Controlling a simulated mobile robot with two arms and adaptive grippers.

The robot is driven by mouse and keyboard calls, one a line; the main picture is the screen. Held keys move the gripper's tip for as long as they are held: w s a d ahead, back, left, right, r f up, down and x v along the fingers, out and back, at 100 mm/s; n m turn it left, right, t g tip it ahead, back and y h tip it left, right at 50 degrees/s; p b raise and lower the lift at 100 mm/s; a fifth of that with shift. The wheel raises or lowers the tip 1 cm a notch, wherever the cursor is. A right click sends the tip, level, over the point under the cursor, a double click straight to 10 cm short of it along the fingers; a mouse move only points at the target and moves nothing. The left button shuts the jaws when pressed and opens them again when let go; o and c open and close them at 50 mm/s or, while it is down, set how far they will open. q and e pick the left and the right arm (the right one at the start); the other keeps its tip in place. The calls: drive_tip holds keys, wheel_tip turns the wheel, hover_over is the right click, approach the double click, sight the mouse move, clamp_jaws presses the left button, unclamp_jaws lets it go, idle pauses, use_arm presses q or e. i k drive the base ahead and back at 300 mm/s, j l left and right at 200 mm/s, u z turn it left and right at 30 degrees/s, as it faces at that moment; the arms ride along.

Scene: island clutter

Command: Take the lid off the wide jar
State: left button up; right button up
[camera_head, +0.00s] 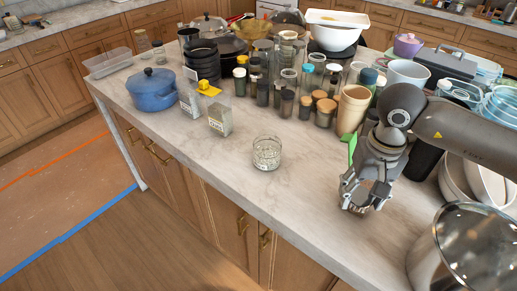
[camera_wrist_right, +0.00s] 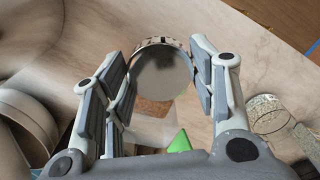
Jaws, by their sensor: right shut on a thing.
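A wide clear glass jar (camera_head: 267,153) with pale, speckled contents stands upright on the counter, left of my right gripper. No lid shows on its top; it also appears at the right of the wrist view (camera_wrist_right: 266,114). My right gripper (camera_head: 360,200) is low over the counter's front part. In the wrist view its fingers (camera_wrist_right: 160,75) are shut on a round, shiny grey disc (camera_wrist_right: 162,72) that looks like a lid. A brownish patch shows below the disc; I cannot tell what it is. My left gripper is out of view.
Several spice jars (camera_head: 262,92) and a tan cup (camera_head: 352,110) crowd the counter behind. A large metal pot (camera_head: 440,260) is at front right. Bare counter (camera_head: 305,190) lies between jar and right gripper.

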sight(267, 147)
drive_tip(key=i+j+z, duration=0.1)
drive_tip(key=j, duration=0.3)
drive_tip(key=i+j+z, duration=0.15)
drive_tip(key=j, duration=0.25)
drive_tip(key=i+j+z, duration=0.1)
drive_tip(key=j, duration=0.35)
drive_tip(key=j+z, duration=0.15)
drive_tip(key=j, duration=0.25)
drive_tip(key=i+j+z, duration=0.15)
drive_tip(key=i, duration=0.2)
drive_tip(key=j, duration=0.1)
